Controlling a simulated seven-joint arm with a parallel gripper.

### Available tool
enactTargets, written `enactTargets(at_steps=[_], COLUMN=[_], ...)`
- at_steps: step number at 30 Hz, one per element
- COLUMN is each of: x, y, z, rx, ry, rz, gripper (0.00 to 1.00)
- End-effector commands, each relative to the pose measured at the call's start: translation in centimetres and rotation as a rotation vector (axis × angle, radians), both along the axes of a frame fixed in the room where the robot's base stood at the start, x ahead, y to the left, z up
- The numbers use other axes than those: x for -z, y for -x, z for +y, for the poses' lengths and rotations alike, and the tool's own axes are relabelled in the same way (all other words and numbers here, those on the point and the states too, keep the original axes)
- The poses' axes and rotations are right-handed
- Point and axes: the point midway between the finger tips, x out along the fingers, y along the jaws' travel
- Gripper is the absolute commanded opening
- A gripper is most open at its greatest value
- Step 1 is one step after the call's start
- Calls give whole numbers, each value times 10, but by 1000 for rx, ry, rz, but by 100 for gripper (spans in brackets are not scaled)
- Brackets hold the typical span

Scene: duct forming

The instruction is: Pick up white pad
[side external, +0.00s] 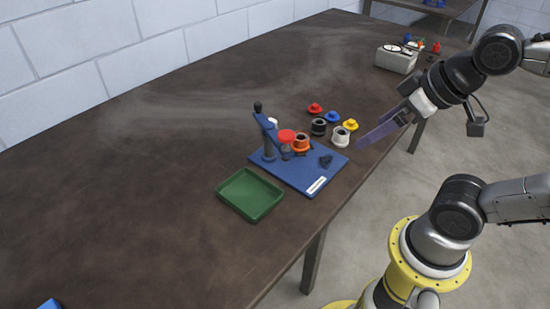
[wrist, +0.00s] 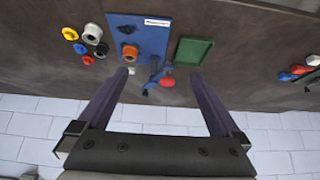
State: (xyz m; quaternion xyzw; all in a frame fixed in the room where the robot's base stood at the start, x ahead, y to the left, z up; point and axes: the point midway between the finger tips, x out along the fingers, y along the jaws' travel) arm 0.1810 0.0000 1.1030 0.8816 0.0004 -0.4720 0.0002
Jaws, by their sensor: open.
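A small white object (side external: 272,121), likely the white pad, shows partly hidden behind the blue lever stand (side external: 267,138). In the wrist view the small white object (wrist: 131,71) lies close to the left fingertip in the picture, beside the blue base plate (wrist: 150,42). Its exact shape is too small to tell. My gripper (side external: 370,138) is open and empty, with long purple fingers, above the table's right edge. The gripper also shows in the wrist view (wrist: 160,73), its fingers wide apart.
The blue plate carries a red-topped part (side external: 286,136) and an orange cup (side external: 301,142). A black cup (side external: 318,127) and red (side external: 315,108), blue (side external: 332,117) and yellow (side external: 351,125) knobbed pieces lie nearby. A green tray (side external: 232,203) sits in front. The table's left is mostly clear.

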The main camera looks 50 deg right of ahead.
Motion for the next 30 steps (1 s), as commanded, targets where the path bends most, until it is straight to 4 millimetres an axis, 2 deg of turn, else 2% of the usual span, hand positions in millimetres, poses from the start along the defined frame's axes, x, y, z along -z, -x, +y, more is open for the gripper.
enactTargets(at_steps=[2, 6, 18, 23, 26, 30], x=[8, 12, 12, 13, -3, -39], y=[11, 18, 17, 21, 17, -3], z=[0, 0, 0, 0, 0, -1], rx=[0, 1, -7, -117, -247, -447], ry=[0, 0, 5, 70, 148, 274], rz=[60, 98, 97, 115, 99, 82], gripper=[96, 72, 72, 72, 72, 72])
